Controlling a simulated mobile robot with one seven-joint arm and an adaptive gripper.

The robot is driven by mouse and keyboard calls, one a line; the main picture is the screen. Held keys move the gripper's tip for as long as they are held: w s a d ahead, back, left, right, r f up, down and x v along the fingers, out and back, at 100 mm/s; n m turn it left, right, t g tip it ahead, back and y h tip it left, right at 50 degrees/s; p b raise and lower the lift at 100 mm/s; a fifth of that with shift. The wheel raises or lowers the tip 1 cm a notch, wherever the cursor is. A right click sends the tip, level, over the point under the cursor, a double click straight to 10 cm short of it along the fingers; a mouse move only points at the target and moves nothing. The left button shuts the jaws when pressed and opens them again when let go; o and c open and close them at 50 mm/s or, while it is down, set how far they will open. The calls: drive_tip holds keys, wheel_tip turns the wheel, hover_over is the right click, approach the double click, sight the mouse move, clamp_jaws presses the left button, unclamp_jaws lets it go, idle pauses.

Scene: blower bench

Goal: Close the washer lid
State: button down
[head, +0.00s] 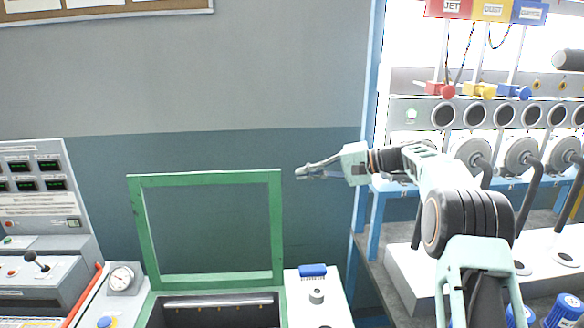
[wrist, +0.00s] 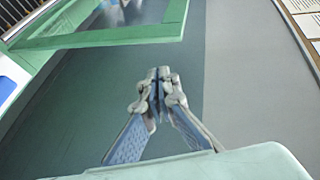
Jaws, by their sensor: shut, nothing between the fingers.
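The washer lid (head: 206,178) is a green frame with a see-through pane, standing raised and upright behind the washer opening. The open washer (head: 144,312) is below it, with a green rim and a dark inside. My gripper (head: 298,173) is shut and empty, pointing left just to the right of the lid's upper right corner. They look apart, though the depth between them is hard to tell. In the wrist view my shut fingertips (wrist: 158,74) point toward the wall, and the green lid frame (wrist: 110,37) crosses the upper left, beyond the fingers.
A white panel (head: 338,302) with a blue-topped knob (head: 313,271) is right of the washer. A gauge (head: 122,277) and a control console (head: 40,235) with a lever stand left. A blue-framed bench (head: 363,225) with pipes is at right. The space above the washer is free.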

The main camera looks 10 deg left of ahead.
drive_tip(key=w+d+m+y, duration=0.1)
drive_tip(key=w+d+y, duration=0.1)
drive_tip(key=d+y, duration=0.15)
drive_tip(key=s+a+p, duration=0.3)
drive_tip(key=a+p, duration=0.1)
drive_tip(key=a, duration=0.4)
drive_tip(key=shift+s+r+g, duration=0.15)
drive_tip(key=shift+r+g, duration=0.25)
drive_tip(key=shift+f, duration=0.1)
idle(0.6)
